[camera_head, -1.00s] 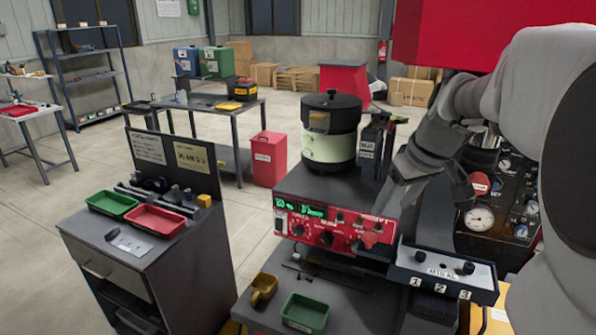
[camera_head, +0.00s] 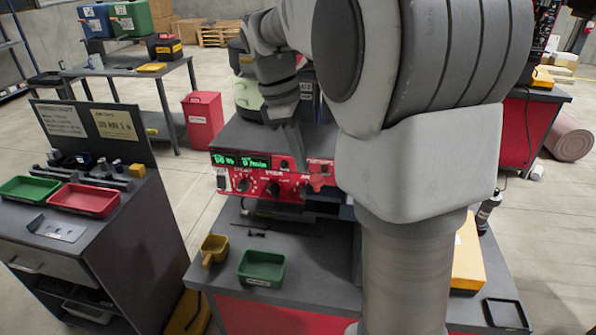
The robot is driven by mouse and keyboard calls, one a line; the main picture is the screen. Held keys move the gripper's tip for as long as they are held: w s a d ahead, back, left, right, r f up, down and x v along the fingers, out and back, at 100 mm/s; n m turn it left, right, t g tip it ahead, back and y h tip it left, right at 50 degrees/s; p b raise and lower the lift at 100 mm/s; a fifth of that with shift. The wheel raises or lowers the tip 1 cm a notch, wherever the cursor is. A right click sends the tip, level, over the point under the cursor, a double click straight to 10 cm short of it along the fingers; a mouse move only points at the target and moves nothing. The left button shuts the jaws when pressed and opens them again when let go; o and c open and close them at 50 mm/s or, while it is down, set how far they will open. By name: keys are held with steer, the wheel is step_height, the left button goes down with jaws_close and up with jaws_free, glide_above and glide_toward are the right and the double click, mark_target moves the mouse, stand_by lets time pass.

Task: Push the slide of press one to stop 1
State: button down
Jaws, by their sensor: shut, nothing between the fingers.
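No press slide or numbered stop shows now, as my arm covers the area right of the red control unit (camera_head: 258,178). That unit has a green lit display, several knobs and a switch. My gripper (camera_head: 297,160) points down over the unit's dark top near its front edge, left of my large arm links. It is shut and holds nothing. I cannot tell whether its tips touch the unit.
A yellow scoop (camera_head: 214,248) and a green tray (camera_head: 262,268) lie on the bench in front. A side cabinet with a red tray (camera_head: 84,199) and a green tray (camera_head: 30,188) stands left. A red bin (camera_head: 203,120) stands behind. Open floor lies between cabinet and bench.

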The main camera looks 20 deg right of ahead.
steer(key=s+d+f, duration=0.3)
steer(key=d+f, duration=0.2)
steer(key=f, duration=0.4)
steer(key=shift+s+d+f+b, duration=0.15)
steer(key=shift+s+f+b, duration=0.05)
steer(key=shift+s+b, duration=0.2)
steer(key=s+d, duration=0.1)
steer(key=s+d+p, duration=0.1)
steer(key=d, duration=0.1)
steer(key=s+d, duration=0.1)
steer(key=shift+d, duration=0.15)
steer(key=shift+w, duration=0.1)
steer(key=w+a+r+p, duration=0.1)
steer(key=a+r, duration=0.1)
steer(key=r, duration=0.3)
steer(key=w+a+r+p, duration=0.1)
steer(key=w+a+r, duration=0.1)
steer(key=a+r, duration=0.1)
steer(key=shift+v, duration=0.95)
